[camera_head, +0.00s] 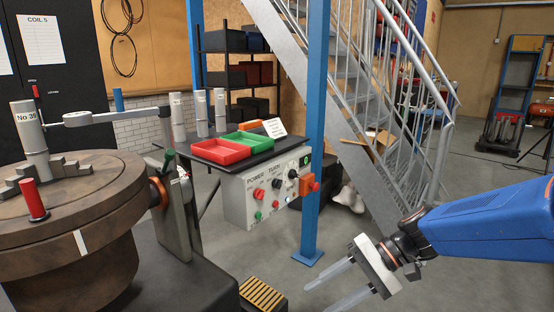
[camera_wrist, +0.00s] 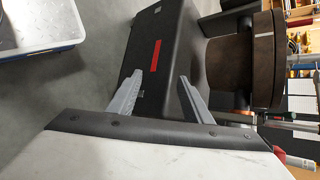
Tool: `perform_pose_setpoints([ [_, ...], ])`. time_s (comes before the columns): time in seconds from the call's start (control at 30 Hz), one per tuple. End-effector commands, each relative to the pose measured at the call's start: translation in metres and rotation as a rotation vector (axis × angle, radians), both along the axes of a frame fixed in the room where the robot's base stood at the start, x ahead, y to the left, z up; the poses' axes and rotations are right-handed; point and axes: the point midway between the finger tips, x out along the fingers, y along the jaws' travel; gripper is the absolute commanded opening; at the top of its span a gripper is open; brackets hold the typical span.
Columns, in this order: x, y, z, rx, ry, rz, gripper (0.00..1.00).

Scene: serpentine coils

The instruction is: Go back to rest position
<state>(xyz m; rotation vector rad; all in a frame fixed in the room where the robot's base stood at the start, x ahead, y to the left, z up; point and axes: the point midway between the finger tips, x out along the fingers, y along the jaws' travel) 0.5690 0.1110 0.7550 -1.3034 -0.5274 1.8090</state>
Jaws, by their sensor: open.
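My gripper (camera_head: 338,285) is at the lower right of the head view, at the end of my blue arm. Its two fingers are apart and nothing is between them. It hangs over the grey floor, to the right of the control box and the round machine. In the wrist view the fingers (camera_wrist: 158,97) also stand apart, with a black case-like base marked by a red strip beyond them. The brown round machine body shows at the upper right of the wrist view.
The round machine table (camera_head: 75,195) with a cylinder marked No 39 (camera_head: 28,130) fills the left. A control box (camera_head: 265,190) stands mid-picture below red and green trays (camera_head: 221,150). A blue post (camera_head: 315,130) and grey stairs (camera_head: 355,110) stand behind.

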Motion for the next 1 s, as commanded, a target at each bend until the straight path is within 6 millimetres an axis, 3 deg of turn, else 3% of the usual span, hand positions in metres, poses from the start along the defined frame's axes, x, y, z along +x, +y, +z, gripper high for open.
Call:
perform_pose_setpoints([
  [0.2,-0.039,-0.036,-0.014,-0.256,-0.14,0.064,0.45],
  [0.4,-0.061,-0.078,-0.02,-0.486,-0.287,0.099,0.45],
  [0.7,-0.076,-0.145,-0.01,-0.81,-0.536,0.114,0.45],
  [1.0,-0.079,-0.179,0.006,-0.97,-0.674,0.109,0.45],
])
